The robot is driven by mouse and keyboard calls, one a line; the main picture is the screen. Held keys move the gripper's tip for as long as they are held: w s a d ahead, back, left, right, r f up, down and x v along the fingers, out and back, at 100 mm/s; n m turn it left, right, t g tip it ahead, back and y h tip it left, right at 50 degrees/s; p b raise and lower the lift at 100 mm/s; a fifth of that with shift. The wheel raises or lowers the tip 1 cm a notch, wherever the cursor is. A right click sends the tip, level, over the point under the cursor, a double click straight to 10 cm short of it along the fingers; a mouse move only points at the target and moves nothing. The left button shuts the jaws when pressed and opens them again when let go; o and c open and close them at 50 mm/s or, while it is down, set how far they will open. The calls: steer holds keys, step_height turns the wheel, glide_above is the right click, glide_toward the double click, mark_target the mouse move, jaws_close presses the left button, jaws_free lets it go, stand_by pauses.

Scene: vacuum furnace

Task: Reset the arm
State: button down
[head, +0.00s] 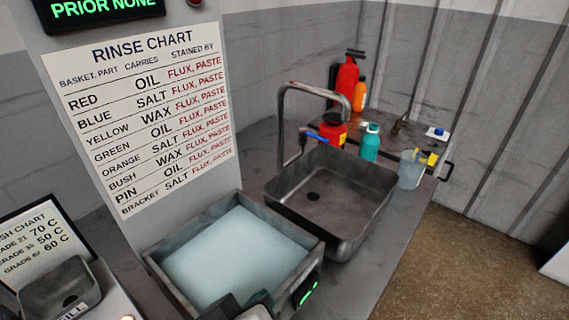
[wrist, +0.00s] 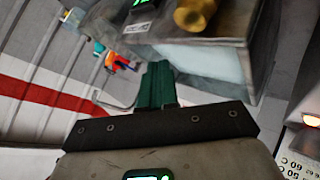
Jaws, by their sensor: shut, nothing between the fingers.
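My gripper (wrist: 157,72) shows in the wrist view as green fingers extending from a dark plate on a beige body. The fingers are shut together with nothing between them. Behind them are the edge of a grey metal tank (wrist: 190,42) and a grey wall with a red stripe. In the head view I cannot clearly make out the gripper; only dark shapes show at the bottom edge, in front of the tank of pale liquid (head: 168,262).
A sink (head: 345,235) with a tall faucet (head: 284,125) stands right of the tank. Bottles, including a teal one (head: 370,145), and a clear beaker (head: 410,170) stand behind it. A rinse chart (head: 145,110) hangs at left. A brass part (wrist: 195,14) is near the gripper in the wrist view.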

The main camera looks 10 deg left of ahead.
steer(key=w+d+f+m+g+h, duration=0.1)
steer(key=w+d+f, duration=0.2)
steer(key=d, duration=0.4)
steer(key=w+d+f+m+h, duration=0.1)
steer(key=w+d+f, duration=0.25)
steer(key=d, duration=0.25)
steer(key=s+d+f+m+g, duration=0.25)
steer(key=d+f, duration=0.55)
steer(key=d, duration=0.5)
steer(key=s+d+f+m+g+y, duration=0.1)
steer(key=s+d+f+m+g, duration=0.1)
steer(key=s+d+f, duration=0.3)
steer(key=s+d+f+m+g+y, duration=0.1)
steer(key=s+d+f+m+g, duration=0.1)
steer(key=s+f, duration=0.6)
steer(key=s+d+g, duration=0.1)
steer(key=s+d, duration=0.1)
steer(key=s, duration=0.2)
steer(key=shift+s+d+f+g, duration=0.3)
steer(key=shift+s+d+g, duration=0.05)
